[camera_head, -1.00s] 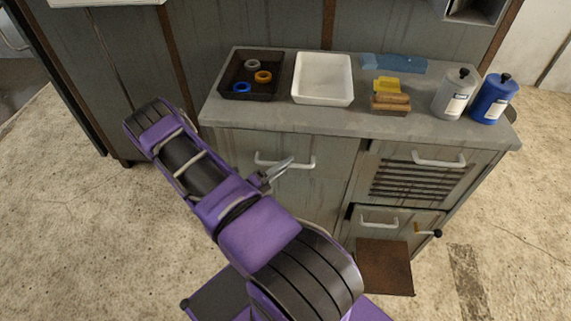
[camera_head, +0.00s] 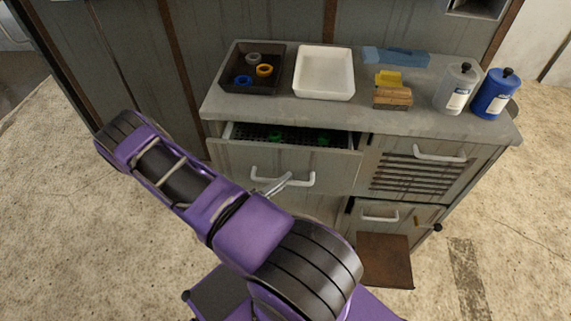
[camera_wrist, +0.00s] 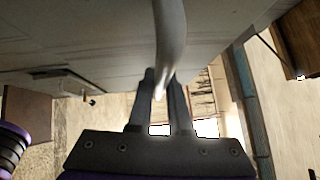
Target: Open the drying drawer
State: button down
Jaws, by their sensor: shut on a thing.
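The wide upper-left drawer (camera_head: 240,160) of the grey cabinet stands partly open in the head view. A dark perforated tray inside it shows, with green items (camera_head: 276,136) on it. Its white bar handle (camera_head: 300,182) is on the front. My gripper (camera_head: 272,187) is at the left part of this handle, shut on it. In the wrist view the handle (camera_wrist: 170,40) runs down between the fingers of my gripper (camera_wrist: 163,88). The drawer's far inside is hidden under the countertop.
On the countertop (camera_head: 300,110) are a black tray (camera_head: 228,72) with rings, a white tray (camera_head: 325,75), brushes (camera_head: 392,97), a blue cloth (camera_head: 395,57) and two bottles (camera_head: 455,88). A vented front (camera_head: 410,178) is at right. A brown flap (camera_head: 384,262) juts out low at right.

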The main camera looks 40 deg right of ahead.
jog(key=s+a, duration=0.9)
jog(key=a, duration=0.3)
jog(key=shift+s+b, duration=0.35)
jog(key=shift+b, duration=0.1)
jog(key=shift+a, duration=0.1)
jog(key=c, duration=0.8)
grip_release()
jog(key=shift+c, duration=0.2)
jog(key=shift+a, duration=0.1)
jog(key=w+a+f+b, duration=0.2)
jog(key=a, duration=1.5)
jog(key=shift+f, duration=0.15)
